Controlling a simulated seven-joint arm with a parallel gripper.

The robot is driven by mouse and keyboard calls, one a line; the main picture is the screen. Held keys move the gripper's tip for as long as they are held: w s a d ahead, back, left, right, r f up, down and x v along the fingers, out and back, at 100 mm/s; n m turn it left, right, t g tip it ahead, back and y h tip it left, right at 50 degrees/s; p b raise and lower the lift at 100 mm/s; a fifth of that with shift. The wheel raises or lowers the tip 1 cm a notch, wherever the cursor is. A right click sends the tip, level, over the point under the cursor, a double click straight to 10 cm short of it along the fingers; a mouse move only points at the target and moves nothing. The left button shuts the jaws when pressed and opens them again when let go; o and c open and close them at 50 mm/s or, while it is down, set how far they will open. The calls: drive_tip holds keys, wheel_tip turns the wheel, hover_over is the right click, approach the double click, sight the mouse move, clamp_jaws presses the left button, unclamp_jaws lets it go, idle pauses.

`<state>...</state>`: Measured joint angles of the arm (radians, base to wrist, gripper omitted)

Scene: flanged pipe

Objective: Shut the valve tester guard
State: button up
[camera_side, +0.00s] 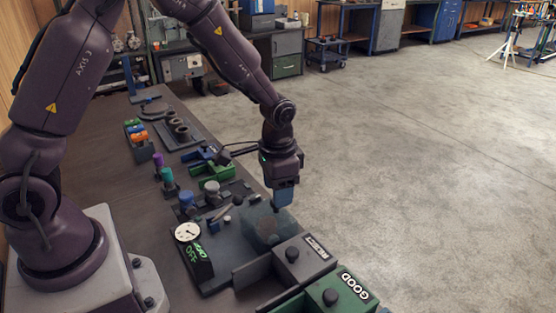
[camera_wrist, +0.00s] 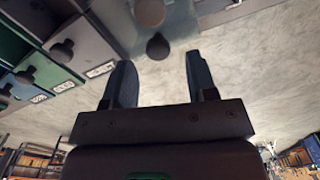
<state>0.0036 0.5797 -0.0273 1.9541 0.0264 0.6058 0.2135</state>
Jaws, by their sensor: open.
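The valve tester (camera_side: 226,245) is a dark plate on the bench with a white dial gauge (camera_side: 187,232) and a green-lettered "OFF" display (camera_side: 197,258). Its guard (camera_side: 262,225) looks like a translucent blue-grey panel at the plate's right side; how far it stands open is hard to tell. My gripper (camera_side: 284,204) points down just above and beside the guard's upper right edge. In the wrist view my gripper (camera_wrist: 160,82) has its two fingers apart with nothing between them. A grey panel, probably the guard (camera_wrist: 190,30), with a dark round knob (camera_wrist: 158,46) lies just beyond the fingertips.
A grey "REJECT" box (camera_side: 300,262) and a green "GOOD" box (camera_side: 335,296), both with black knobs, stand near the tester. Pegs, a green holder (camera_side: 213,171) and several small parts crowd the bench farther back. Open floor lies right of the bench.

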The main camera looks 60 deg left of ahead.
sight(265, 215)
wheel_tip(265, 215, up, 11)
drive_tip(key=shift+f, duration=0.15)
idle(0.4)
drive_tip(key=s+r+n+t, duration=0.1)
drive_tip(key=s+r+t, duration=0.1)
drive_tip(key=s+r, duration=0.4)
drive_tip(key=s+a+r+n+t, duration=0.1)
drive_tip(key=s+r, duration=0.5)
drive_tip(key=s, duration=0.6)
drive_tip(key=n+t, duration=0.1)
drive_tip(key=t, duration=0.1)
drive_tip(key=shift+s+t, duration=0.25)
drive_tip(key=shift+t, duration=0.05)
drive_tip(key=shift+c, duration=0.2)
